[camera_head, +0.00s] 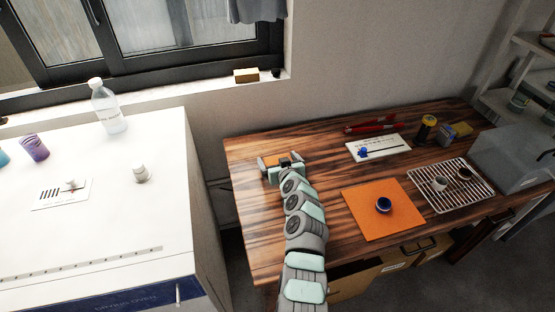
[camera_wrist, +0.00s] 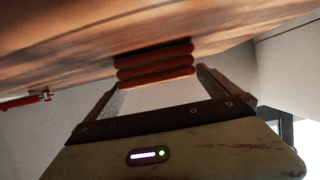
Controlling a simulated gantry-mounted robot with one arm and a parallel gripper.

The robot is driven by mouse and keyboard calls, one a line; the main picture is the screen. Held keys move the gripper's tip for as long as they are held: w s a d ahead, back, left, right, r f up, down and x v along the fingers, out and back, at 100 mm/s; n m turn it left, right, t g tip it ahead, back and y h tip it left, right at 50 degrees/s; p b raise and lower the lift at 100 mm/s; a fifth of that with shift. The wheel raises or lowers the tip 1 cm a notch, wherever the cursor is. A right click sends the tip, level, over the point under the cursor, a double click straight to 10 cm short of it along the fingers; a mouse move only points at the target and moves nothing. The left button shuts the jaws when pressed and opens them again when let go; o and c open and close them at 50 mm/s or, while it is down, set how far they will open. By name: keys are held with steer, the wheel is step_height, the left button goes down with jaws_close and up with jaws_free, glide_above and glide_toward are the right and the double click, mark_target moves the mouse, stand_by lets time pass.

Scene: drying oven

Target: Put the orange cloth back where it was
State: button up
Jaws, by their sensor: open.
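A folded orange cloth (camera_head: 272,160) lies at the far left of the wooden table, partly hidden by my gripper (camera_head: 283,163). In the wrist view the orange cloth (camera_wrist: 155,63) shows as stacked rounded folds against the tabletop. My gripper's fingers (camera_wrist: 158,82) are open, one toward each side of the folds. I cannot tell whether they touch it. A flat orange square (camera_head: 358,216) lies nearer the table's front, with a small dark blue round object (camera_head: 384,205) on it.
A wire rack (camera_head: 424,197) with small cups lies right of the orange square. A white card (camera_head: 374,150), red tools (camera_head: 370,126) and small containers stand at the back. A grey box (camera_head: 515,160) is at right. The white oven (camera_head: 110,215) stands left, across a gap.

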steer(key=shift+s+d+r, duration=0.15)
steer(key=shift+s+r, duration=0.1)
steer(key=shift+s, duration=0.15)
steer(key=p+v, duration=0.3)
steer(key=v, duration=0.7)
steer(key=shift+s, duration=0.4)
steer(key=shift+d, duration=0.1)
